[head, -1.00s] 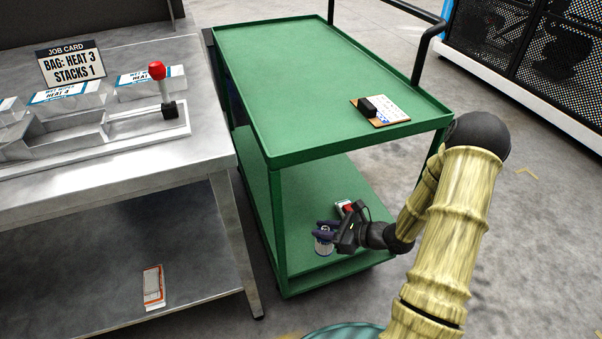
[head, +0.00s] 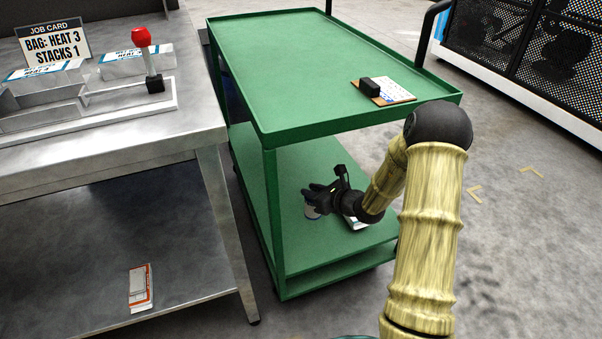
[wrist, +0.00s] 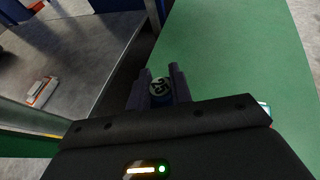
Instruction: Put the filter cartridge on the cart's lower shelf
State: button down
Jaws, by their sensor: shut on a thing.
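The filter cartridge (head: 311,212) is a small pale cylinder, partly hidden by the dark fingers of my gripper (head: 314,196). In the wrist view, the round top of the cartridge (wrist: 160,88) sits between the two fingers of my gripper (wrist: 159,86), which are shut on it. The cart is green with two levels. My gripper reaches under the top tray and holds the cartridge at the lower shelf (head: 300,245), over its left part. I cannot tell whether the cartridge's base touches the shelf.
A pale item (head: 357,223) lies on the lower shelf, partly hidden by my wrist. The upper tray (head: 290,60) holds a clipboard (head: 396,92) with a black block (head: 369,87). A steel bench (head: 110,150) stands close on the left, with an orange-white packet (head: 140,287) on its lower shelf.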

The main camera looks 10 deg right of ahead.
aim_at(312, 214)
notch_tip(312, 214, down, 5)
jog(key=shift+r+b, duration=0.1)
jog(key=shift+b, duration=1.15)
jog(key=shift+f, duration=0.25)
jog(key=shift+r, duration=0.1)
jog(key=shift+f, duration=0.25)
notch_tip(312, 214, down, 5)
jog(key=b, duration=0.3)
jog(key=shift+r, duration=0.15)
jog(key=shift+s+r, duration=0.1)
